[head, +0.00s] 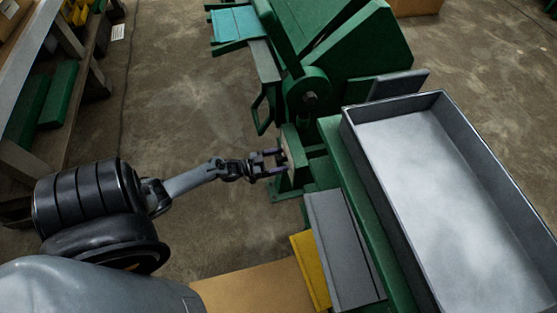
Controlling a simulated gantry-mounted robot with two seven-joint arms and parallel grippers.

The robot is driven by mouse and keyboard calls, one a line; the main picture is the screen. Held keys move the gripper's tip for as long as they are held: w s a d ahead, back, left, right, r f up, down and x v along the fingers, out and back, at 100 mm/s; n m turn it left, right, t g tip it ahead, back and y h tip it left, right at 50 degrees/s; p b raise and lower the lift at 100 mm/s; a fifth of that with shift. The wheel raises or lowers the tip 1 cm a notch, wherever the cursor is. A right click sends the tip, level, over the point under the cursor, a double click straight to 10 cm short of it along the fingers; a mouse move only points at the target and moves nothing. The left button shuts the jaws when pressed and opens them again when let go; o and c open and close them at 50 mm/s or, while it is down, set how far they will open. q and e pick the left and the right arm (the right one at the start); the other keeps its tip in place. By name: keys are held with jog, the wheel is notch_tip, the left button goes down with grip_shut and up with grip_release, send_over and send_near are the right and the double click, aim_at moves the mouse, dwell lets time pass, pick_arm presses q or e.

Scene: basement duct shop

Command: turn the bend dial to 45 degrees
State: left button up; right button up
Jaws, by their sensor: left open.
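A green bending machine (357,40) stands at the top middle, with a round green hub (306,92) on its side. My left gripper (281,162) is open. Its fingertips point right, at a small pale face on the machine's lower green block. I cannot make out a dial, its pointer or any degree marks there; the gripper covers part of that spot. Whether the fingertips touch the face cannot be told. My right gripper is not in view.
A large grey metal tray (349,137) takes up the right side. Grey and yellow panels (309,268) lie below the machine, beside a tan board (257,287). A shelf with green boxes (58,94) stands at the left. Concrete floor between is clear.

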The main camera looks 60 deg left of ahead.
pick_arm(q)
jog(key=shift+s, duration=0.1)
jog(key=p+v, duration=0.1)
jog(key=v, duration=0.9)
jog(key=shift+s+p, duration=0.3)
jog(key=shift+s, duration=0.05)
